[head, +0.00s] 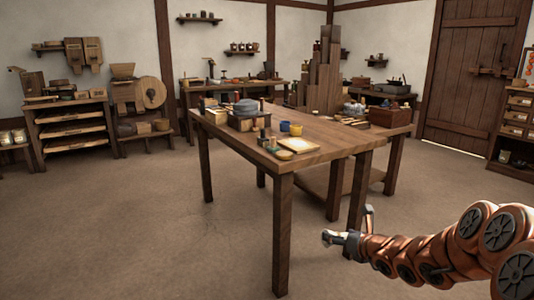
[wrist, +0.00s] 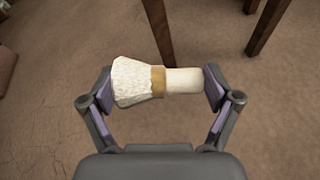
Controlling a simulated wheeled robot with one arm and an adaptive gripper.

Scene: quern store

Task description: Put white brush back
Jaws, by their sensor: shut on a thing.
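The white brush (wrist: 135,82) has a pale bristle head, a tan band (wrist: 158,81) and a short cream handle (wrist: 183,81). In the wrist view it lies crosswise between the two fingertips of my gripper (wrist: 160,84). One pad presses the bristle end and the other the handle end. In the head view my gripper (head: 348,228) is at the lower right, in front of the near end of the wooden table (head: 312,150) and below its top. The brush cannot be made out clearly there. Its storage place cannot be identified.
The floor in front is clear.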

